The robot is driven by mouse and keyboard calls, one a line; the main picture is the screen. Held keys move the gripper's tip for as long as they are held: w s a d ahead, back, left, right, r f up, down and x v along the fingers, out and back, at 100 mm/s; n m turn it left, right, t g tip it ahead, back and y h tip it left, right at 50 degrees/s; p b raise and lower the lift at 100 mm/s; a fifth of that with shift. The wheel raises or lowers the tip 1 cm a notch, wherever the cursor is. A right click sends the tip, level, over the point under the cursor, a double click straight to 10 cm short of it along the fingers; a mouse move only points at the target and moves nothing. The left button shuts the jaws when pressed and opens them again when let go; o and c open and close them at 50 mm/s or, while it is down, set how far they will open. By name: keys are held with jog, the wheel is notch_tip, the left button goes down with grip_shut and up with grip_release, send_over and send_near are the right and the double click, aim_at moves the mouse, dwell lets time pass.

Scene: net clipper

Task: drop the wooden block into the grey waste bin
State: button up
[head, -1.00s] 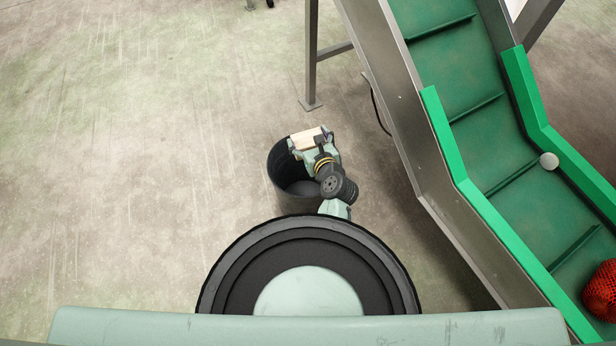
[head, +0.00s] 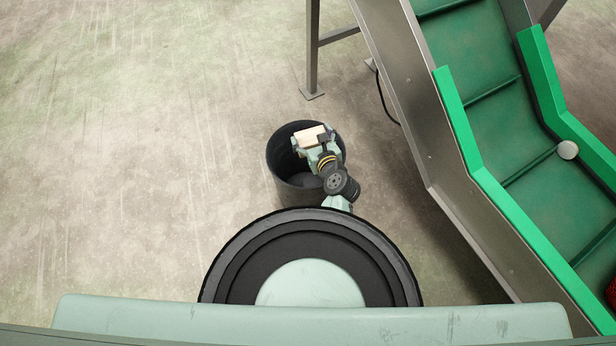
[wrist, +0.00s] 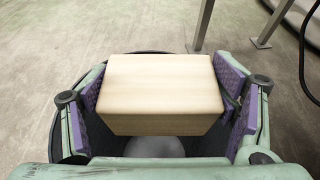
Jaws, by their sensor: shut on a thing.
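The pale wooden block (head: 311,137) is held in my gripper (head: 314,142) over the mouth of the grey waste bin (head: 290,184). In the wrist view the block (wrist: 160,88) sits between the purple pads of my gripper (wrist: 162,92), which is shut on it. The dark rim of the bin (wrist: 122,55) shows behind and around the block there. The inside of the bin is partly visible below the block, and the rest is hidden by the block and my gripper.
A conveyor with a green belt (head: 468,60) and steel side stands to the right, with a white ball (head: 567,150) on it. A metal leg (head: 312,50) stands on the floor behind the bin. The floor to the left is clear.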

jog(key=o, duration=1.3)
notch_tip(320, 180, up, 10)
jog(key=shift+r, duration=0.1)
